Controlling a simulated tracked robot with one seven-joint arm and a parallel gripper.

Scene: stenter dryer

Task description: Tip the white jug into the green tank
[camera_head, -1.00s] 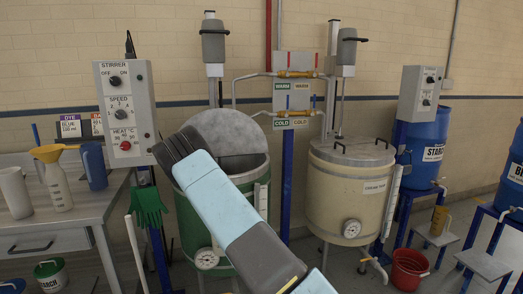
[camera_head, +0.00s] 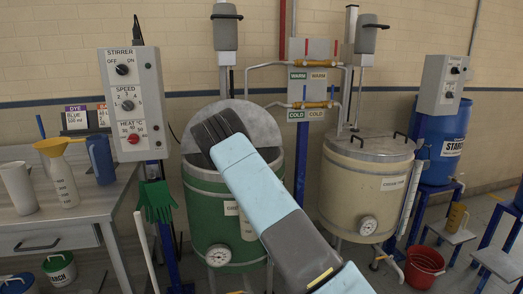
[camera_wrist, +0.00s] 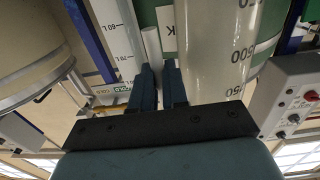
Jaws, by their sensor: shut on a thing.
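The green tank (camera_head: 205,225) stands in the middle of the head view, its round grey lid (camera_head: 262,122) raised at the back. My gripper (camera_head: 214,128) is in front of the tank's opening and hides part of it. In the wrist view, my gripper (camera_wrist: 159,82) is shut, with a white jug (camera_wrist: 220,45) bearing graduation marks close beside the fingers. The part held between the fingers is mostly hidden.
A cream tank (camera_head: 345,200) with a closed lid stands to the right. The stirrer control box (camera_head: 148,95) is left of the green tank. A bench (camera_head: 85,205) at left holds another white jug (camera_head: 17,188), a graduated bottle (camera_head: 63,185) and a blue jug (camera_head: 102,162).

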